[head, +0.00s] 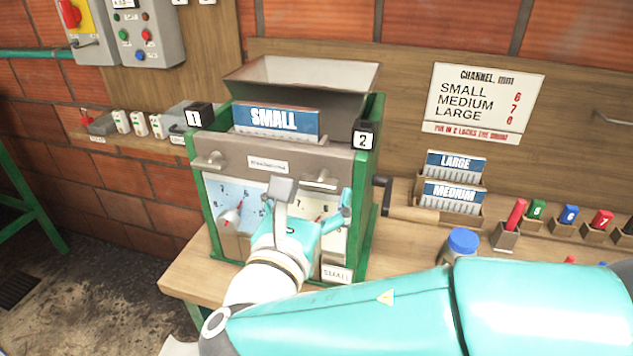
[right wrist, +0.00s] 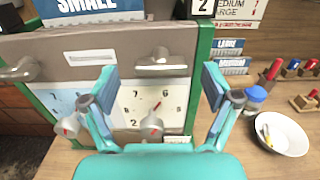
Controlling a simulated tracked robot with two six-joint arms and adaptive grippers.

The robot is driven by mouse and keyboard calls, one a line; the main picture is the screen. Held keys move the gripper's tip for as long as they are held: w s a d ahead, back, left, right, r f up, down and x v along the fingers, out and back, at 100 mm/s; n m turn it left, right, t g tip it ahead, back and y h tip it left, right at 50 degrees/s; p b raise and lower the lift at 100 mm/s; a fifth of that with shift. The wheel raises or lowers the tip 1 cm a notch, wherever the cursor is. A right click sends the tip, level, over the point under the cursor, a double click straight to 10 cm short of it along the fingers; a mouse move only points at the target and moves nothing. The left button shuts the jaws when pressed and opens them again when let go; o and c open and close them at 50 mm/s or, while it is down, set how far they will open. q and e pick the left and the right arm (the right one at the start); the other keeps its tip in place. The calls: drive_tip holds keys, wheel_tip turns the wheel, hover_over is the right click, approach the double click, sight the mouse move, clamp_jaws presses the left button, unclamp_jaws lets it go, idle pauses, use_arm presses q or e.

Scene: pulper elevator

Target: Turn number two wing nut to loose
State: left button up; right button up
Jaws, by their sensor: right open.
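The green-framed machine (head: 378,150) stands on the bench with tags 1 (head: 200,116) and 2 (head: 363,140) at its upper corners. The grey number two wing nut (head: 320,180) is on the upper right of its front, its bar roughly level. It also shows in the right wrist view (right wrist: 160,64), centred between my fingers. My right gripper (head: 307,203) is open and empty in front of the number two dial (right wrist: 176,100); I see no contact with the nut. The number one wing nut (head: 210,160) is at upper left. My left gripper is out of view.
Below the nuts are pointer knobs, left (head: 231,216) and right (right wrist: 151,124). A SMALL plate (head: 278,120) stands on top. Right of the machine are LARGE (head: 456,163) and MEDIUM (head: 452,195) plates, a blue-lidded jar (head: 462,243) and a white bowl (right wrist: 283,134).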

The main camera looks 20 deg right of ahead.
drive_tip(key=v, duration=0.8)
drive_tip(key=shift+s+a, duration=0.15)
drive_tip(key=shift+a, duration=0.05)
